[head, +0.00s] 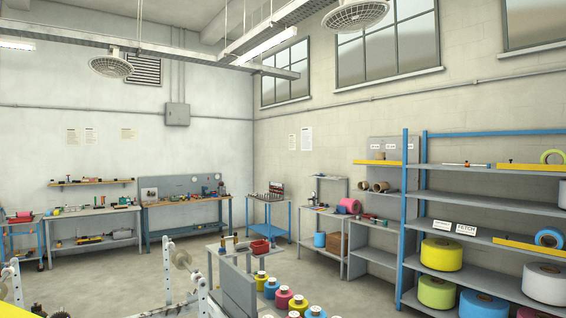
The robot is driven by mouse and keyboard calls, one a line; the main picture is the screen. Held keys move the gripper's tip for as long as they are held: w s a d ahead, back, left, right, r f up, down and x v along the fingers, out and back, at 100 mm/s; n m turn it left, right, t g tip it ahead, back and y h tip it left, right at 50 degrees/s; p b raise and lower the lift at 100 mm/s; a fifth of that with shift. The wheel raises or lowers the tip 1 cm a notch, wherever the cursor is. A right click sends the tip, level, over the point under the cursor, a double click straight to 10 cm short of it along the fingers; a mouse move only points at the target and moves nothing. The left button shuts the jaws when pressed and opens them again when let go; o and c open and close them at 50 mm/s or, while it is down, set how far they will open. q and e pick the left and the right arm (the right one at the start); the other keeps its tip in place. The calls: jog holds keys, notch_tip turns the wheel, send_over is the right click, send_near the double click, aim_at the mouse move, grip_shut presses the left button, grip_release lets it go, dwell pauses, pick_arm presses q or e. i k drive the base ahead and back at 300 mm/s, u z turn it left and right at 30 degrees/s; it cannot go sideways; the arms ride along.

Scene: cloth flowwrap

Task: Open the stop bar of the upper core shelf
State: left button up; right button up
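A grey shelf unit with a tall back panel (408,150) stands against the right wall, left of the blue-posted rack. A yellow bar (378,162) runs level across the front of its upper level, and looks like the stop bar. A small brown core (380,155) shows just above the bar. On the level below lie brown cores (363,186) with their round ends facing out and no yellow bar seen across them. The labels on the panel are too small to read. Neither of my grippers is in view.
The blue-posted rack (403,215) on the right holds large rolls (441,254) and has yellow bars (525,247) of its own. Spools (282,296) and a white-framed machine (180,265) stand in the foreground. Workbenches (185,203) line the back. Some floor (345,297) is free before the shelves.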

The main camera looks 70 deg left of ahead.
aim_at(361, 162)
jog(key=u, duration=1)
jog(key=i, duration=5.95)
jog(key=u, duration=1.8)
jog(key=i, duration=2.2)
jog(key=z, duration=0.85)
